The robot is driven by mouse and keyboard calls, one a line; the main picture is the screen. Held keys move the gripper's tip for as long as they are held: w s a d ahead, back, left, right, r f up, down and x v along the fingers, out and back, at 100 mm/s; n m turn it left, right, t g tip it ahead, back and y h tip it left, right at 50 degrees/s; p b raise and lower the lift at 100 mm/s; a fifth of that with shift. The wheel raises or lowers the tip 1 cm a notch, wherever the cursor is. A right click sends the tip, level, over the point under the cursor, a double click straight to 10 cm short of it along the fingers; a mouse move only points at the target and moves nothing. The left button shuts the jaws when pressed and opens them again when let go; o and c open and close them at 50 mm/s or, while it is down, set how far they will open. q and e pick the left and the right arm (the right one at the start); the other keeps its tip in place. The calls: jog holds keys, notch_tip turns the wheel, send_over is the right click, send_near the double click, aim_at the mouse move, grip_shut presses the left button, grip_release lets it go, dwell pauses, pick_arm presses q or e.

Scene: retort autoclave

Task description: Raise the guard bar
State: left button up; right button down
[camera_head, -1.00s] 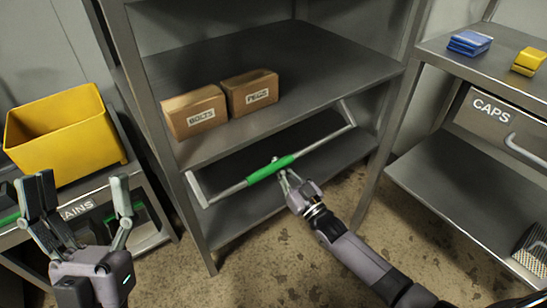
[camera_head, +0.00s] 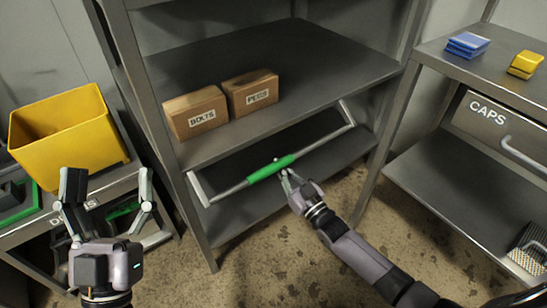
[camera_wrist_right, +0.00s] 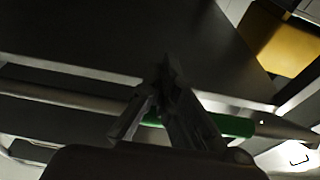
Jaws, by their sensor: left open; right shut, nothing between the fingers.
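The guard bar (camera_head: 312,147) is a grey metal bar with a green grip (camera_head: 270,169) at its middle. It hangs on two side arms across the front of the rack, below the shelf with the boxes. My right gripper (camera_head: 287,176) is shut and empty, with its fingertips at the near side of the green grip, just right of its middle. In the right wrist view the shut fingers (camera_wrist_right: 168,95) cover part of the green grip (camera_wrist_right: 230,125); whether they touch it I cannot tell. My left gripper (camera_head: 108,185) is open and empty at the left, away from the bar.
Boxes labelled BOLTS (camera_head: 197,111) and PEGS (camera_head: 250,92) stand on the shelf (camera_head: 310,65) above the bar. A yellow bin (camera_head: 68,137) sits on the left bench behind my left gripper. A right bench (camera_head: 500,75) with a CAPS drawer (camera_head: 488,115) stands beside the rack.

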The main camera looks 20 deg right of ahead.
pick_arm(q)
jog(key=w+a+f+g+y+p, duration=0.1)
jog(key=w+f+g+y+p, duration=0.1)
jog(key=f+g, duration=0.6)
jog(key=shift+w+f+g+y+p, duration=0.35)
jog(key=shift+w+f+p, duration=0.25)
jog(key=shift+f, duration=2.1)
pick_arm(e)
jog(key=shift+s+d+r+g, duration=0.2)
jog(key=shift+s+g, duration=0.2)
jog(key=shift+s, duration=0.15)
